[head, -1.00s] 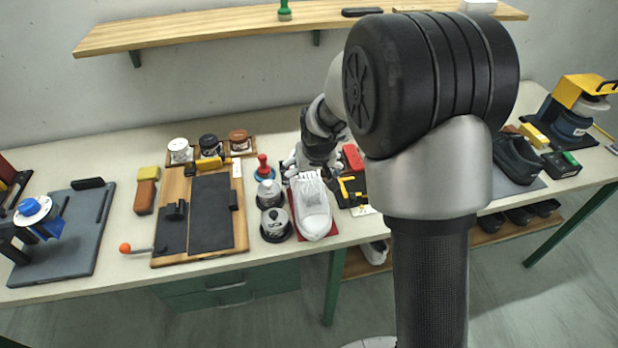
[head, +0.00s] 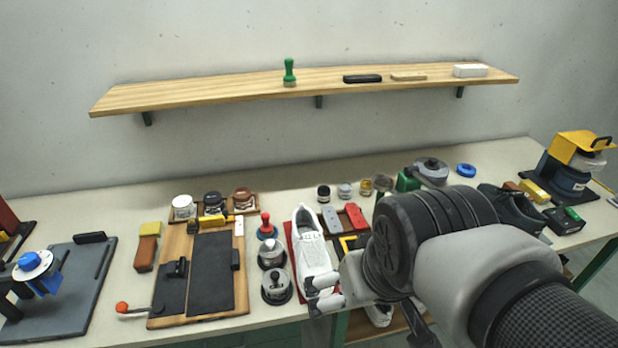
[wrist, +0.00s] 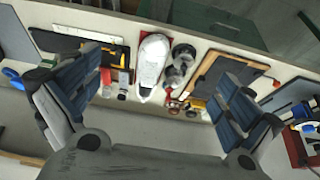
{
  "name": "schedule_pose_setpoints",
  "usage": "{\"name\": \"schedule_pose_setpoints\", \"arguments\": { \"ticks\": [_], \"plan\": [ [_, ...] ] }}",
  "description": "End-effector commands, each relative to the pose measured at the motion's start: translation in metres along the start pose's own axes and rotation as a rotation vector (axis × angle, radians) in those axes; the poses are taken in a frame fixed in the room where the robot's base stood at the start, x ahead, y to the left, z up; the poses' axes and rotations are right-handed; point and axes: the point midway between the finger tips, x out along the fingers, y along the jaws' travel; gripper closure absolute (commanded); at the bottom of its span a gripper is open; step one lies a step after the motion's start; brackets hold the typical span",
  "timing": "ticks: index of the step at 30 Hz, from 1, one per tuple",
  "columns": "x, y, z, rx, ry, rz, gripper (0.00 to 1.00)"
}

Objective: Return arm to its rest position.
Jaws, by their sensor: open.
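My gripper (wrist: 155,82) is open and empty in the wrist view, with one blue-grey finger at each side. The white shoe (wrist: 152,62) shows between the fingers, apart from them and some way beyond. In the head view my arm is folded at the lower right. Its big black joint and grey link cover part of the bench. The white shoe (head: 308,240) lies on a red mat there, its near end partly covered by light grey parts of my arm. I cannot make out the fingers clearly in the head view.
The bench holds a wooden board with dark pads (head: 213,270), tins (head: 276,284), a red-knobbed tool (head: 266,226), a black shoe (head: 512,212) and a yellow machine (head: 580,150). A wooden shelf (head: 220,90) runs along the wall. Bare bench shows at the back left.

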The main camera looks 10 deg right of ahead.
Motion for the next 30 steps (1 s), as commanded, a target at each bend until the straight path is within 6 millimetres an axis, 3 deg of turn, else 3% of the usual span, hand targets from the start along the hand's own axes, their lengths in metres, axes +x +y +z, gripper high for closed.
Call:
{"name": "schedule_pose_setpoints", "arguments": {
  "ticks": [3,7,30],
  "plan": [
    [-0.011,0.000,0.029,0.000,0.008,0.000,0.02],
    [-0.014,0.000,0.044,0.000,0.006,0.000,0.02],
    [-0.014,0.000,0.045,0.000,0.005,0.000,0.02]
  ]
}}
